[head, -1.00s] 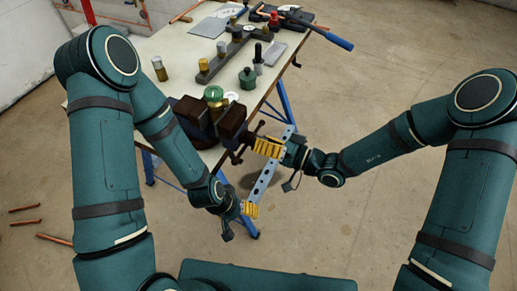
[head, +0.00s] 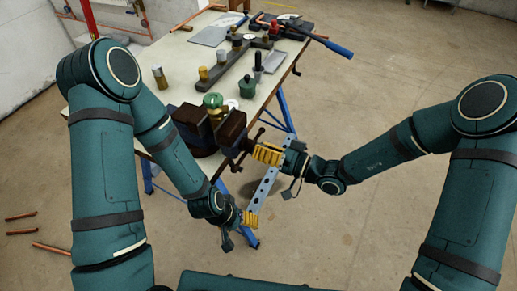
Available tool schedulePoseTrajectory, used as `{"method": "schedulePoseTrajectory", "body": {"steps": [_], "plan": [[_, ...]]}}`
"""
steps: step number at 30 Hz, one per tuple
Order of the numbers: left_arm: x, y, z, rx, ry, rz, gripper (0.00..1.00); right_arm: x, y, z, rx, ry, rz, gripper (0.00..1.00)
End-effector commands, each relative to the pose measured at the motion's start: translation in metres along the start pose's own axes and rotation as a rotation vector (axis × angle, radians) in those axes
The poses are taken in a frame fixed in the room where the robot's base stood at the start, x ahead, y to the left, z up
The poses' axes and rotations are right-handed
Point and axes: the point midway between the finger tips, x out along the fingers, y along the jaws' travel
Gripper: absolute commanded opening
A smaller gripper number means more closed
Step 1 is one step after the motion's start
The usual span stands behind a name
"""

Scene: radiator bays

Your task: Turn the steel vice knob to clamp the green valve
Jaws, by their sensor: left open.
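The vice (head: 234,127) with dark brown jaws stands at the table's near corner. The green valve (head: 213,101) is between its jaws, its lower part partly hidden. The vice knob (head: 243,150), a dark bar handle on the screw, sticks out at the vice's right side. My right gripper (head: 267,154), with yellow fingers, is just right of the knob; whether it touches the knob or is open is unclear. My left gripper (head: 250,218) is lower, open and off the table, apart from the vice.
Copper pipes (head: 50,248) lie on the floor. Floor at right is clear.

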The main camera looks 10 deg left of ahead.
Motion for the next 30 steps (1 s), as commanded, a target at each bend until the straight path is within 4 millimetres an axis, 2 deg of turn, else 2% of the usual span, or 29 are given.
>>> {"method": "schedulePoseTrajectory", "body": {"steps": [1, 2, 8, 24, 30], "plan": [[0.0, 0.0, 0.0, 0.0, 0.0, 0.0, 0.67, 0.0, 0.0, 0.0, 0.0, 0.0, 0.0, 0.06], [0.0, 0.0, 0.0, 0.0, 0.0, 0.0, 0.67, 0.0, 0.0, 0.0, 0.0, 0.0, 0.0, 0.0], [-0.001, 0.0, -0.002, 0.001, 0.005, 0.0, 0.67, 0.0, 0.0, 0.0, 0.016, 0.0, 0.0, 0.0], [-0.035, 0.013, 0.002, -0.002, -0.012, 0.001, 0.67, 0.0, -0.002, -0.001, 0.74, -0.001, 0.002, 0.0], [-0.049, 0.018, -0.004, -0.006, 0.0, -0.001, 0.67, 0.0, -0.001, -0.001, 1.016, 0.0, 0.003, 0.0]]}}
